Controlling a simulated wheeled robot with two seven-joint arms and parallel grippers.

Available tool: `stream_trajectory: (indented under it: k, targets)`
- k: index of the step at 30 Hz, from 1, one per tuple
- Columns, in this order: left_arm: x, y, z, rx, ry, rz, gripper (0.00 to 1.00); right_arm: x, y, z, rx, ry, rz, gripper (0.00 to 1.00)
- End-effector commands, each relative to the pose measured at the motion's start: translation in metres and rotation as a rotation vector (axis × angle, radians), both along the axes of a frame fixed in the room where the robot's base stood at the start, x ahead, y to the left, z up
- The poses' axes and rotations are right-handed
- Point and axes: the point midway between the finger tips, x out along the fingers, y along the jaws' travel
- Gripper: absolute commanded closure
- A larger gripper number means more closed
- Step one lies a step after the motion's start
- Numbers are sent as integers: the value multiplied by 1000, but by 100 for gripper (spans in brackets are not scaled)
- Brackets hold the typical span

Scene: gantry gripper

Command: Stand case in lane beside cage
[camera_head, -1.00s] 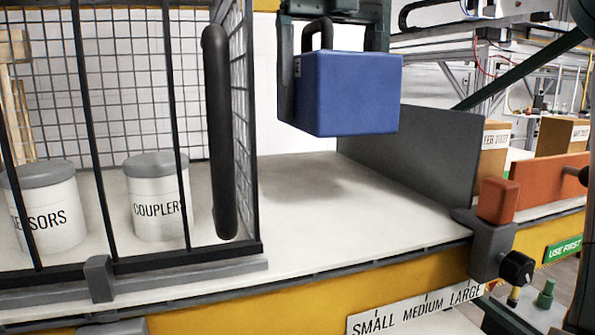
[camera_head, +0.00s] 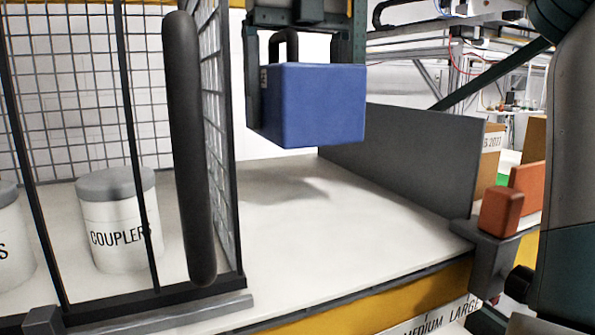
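A blue case (camera_head: 312,105) with a dark loop handle (camera_head: 284,46) hangs between the two dark fingers of an overhead gripper (camera_head: 300,20), which looks like a gantry and not one of my arms. The case is above the white lane floor (camera_head: 310,225), apart from it, with a shadow below. The lane lies between the wire cage (camera_head: 222,150) on the left and a grey side plate (camera_head: 400,150) on the right. A grey link of my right arm (camera_head: 580,150) fills the right edge. Neither of my grippers can be made out.
A thick dark upright bar (camera_head: 190,150) stands at the cage's front corner. A white COUPLERS canister (camera_head: 112,225) is inside the cage. A red-orange block (camera_head: 500,211) sits on a grey bracket (camera_head: 482,255) at the lane's front right corner. The lane floor is clear.

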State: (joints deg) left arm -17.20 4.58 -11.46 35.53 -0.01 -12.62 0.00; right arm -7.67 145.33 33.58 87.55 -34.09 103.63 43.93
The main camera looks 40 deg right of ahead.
Motion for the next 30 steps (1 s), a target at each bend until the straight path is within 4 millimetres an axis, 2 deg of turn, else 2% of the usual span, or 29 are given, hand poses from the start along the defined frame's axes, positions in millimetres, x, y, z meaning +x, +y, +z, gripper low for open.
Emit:
stream_trajectory:
  k: [10, 23, 30]
  targets:
    - [1, -1, 15, -1, -1, 0, 52, -1, 0, -39, 3, 1, 3, 51]
    - [1, -1, 15, -1, -1, 0, 52, 0, 0, -45, 1, -1, 0, 51]
    - [1, -1, 26, -1, -1, 0, 52, -1, 0, -65, 2, 3, 2, 51]
